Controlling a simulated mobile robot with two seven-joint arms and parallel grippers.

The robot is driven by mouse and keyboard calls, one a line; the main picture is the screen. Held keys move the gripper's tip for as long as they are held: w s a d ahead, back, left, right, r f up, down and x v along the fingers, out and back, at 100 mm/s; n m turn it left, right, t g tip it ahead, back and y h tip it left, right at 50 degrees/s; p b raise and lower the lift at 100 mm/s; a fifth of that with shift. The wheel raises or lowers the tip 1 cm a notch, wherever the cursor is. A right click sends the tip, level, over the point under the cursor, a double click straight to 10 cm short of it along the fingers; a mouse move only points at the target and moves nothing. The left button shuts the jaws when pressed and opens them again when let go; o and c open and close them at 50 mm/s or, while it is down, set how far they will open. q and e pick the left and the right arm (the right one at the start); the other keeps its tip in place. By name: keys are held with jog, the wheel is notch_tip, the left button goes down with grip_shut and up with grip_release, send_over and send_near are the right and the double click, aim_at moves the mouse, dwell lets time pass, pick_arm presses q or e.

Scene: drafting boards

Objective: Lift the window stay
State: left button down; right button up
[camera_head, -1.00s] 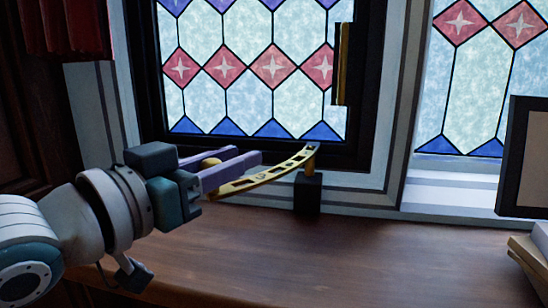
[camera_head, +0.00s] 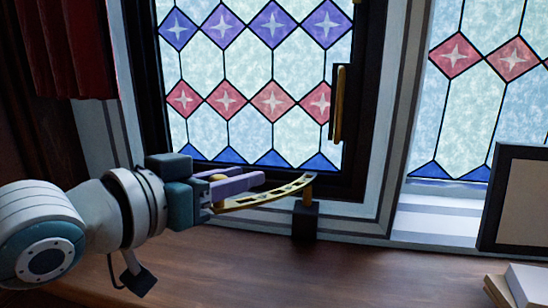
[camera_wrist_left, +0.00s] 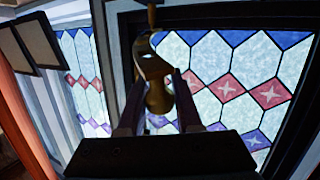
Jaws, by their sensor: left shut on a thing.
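The window stay (camera_head: 268,193) is a slightly curved brass bar with a row of holes. It slants up to the right in the head view, its far end at the top of a short brass pin (camera_head: 307,194) on a black block (camera_head: 305,221). I cannot tell whether bar and pin touch. My left gripper (camera_head: 240,183), with purple fingers, is shut on the stay's near end, and the fingers partly hide it. In the left wrist view, the stay's rounded brass end (camera_wrist_left: 159,98) is between the fingers. My right gripper is not in view.
A leaded-glass window (camera_head: 250,100) in a black frame stands behind, with a brass and black handle (camera_head: 340,105) at its right edge. The wooden surface (camera_head: 330,275) below is mostly clear. A dark-framed picture (camera_head: 517,205) and books (camera_head: 525,285) are at right; a red curtain hangs left.

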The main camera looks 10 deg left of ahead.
pick_arm(q)
jog(key=r+p, duration=0.1)
jog(key=w+r+g+p, duration=0.1)
jog(key=p, duration=0.1)
jog(key=w+r+g+p, duration=0.1)
jog(key=r+p, duration=0.1)
jog(key=shift+n+y, duration=0.3)
jog(key=shift+n, duration=0.1)
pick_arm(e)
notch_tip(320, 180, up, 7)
pick_arm(q)
jog(key=c, duration=0.6)
grip_release()
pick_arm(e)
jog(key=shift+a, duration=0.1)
